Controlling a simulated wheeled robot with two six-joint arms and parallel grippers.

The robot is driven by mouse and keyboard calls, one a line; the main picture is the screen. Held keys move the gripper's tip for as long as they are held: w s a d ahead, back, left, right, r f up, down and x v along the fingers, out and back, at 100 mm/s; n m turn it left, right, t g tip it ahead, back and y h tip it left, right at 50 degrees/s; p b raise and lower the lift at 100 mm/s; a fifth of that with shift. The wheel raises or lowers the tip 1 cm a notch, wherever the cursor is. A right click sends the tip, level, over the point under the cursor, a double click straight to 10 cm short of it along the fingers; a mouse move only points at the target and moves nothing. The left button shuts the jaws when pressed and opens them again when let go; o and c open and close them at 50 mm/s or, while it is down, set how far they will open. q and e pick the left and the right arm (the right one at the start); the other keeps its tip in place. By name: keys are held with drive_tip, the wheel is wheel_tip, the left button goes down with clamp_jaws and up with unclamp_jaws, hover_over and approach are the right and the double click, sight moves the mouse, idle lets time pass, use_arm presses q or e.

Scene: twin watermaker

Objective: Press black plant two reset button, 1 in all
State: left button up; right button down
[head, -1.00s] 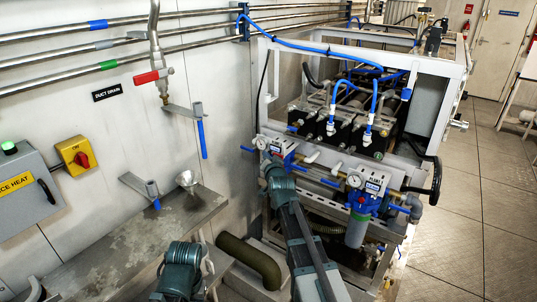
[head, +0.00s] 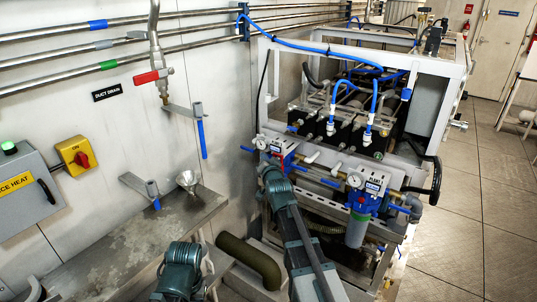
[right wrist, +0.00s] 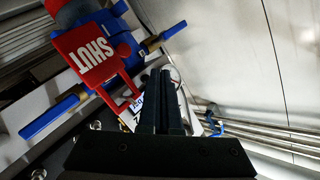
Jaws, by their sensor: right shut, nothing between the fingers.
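My right gripper (right wrist: 161,75) is shut and empty in the right wrist view, its dark fingers pointing at a white panel (right wrist: 128,118) with a partly covered label. A red SHUT tag (right wrist: 97,55) hangs left of the fingers, by blue valve parts. In the head view my right wrist is at the left white gauge panel (head: 277,145) on the frame's front, hiding its lower part and my fingertips. I cannot make out the black reset button; whether the fingers touch anything cannot be told. My left gripper is not in view.
A second gauge panel (head: 371,181) with a blue-topped filter housing (head: 357,225) stands to the right. Blue hoses and the grey frame (head: 330,35) rise behind. A metal bench (head: 120,240) lies left, below a drain valve (head: 155,75).

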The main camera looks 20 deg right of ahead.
drive_tip(key=s+a, duration=0.1)
drive_tip(key=a, duration=0.1)
drive_tip(key=s+a, duration=0.2)
idle(0.7)
idle(0.6)
drive_tip(key=s+a+f+n+g+p, duration=0.1)
drive_tip(key=s+a+f+n+g, duration=0.2)
drive_tip(key=s+a+f+g, duration=0.25)
drive_tip(key=s+a+f+n+g, duration=0.3)
drive_tip(key=s+a+f, duration=0.1)
drive_tip(key=s+f, duration=0.4)
drive_tip(key=s+a+f+n+g, duration=0.1)
drive_tip(key=s+a+n+g, duration=0.2)
drive_tip(key=s, duration=0.7)
drive_tip(key=s+a+f+n+g, duration=0.2)
drive_tip(key=s+g, duration=0.3)
drive_tip(key=s, duration=0.5)
drive_tip(key=shift+s+a+f+n+y+p, duration=0.15)
drive_tip(key=shift+s+a+n+y+p, duration=0.3)
drive_tip(key=shift+a+n, duration=0.3)
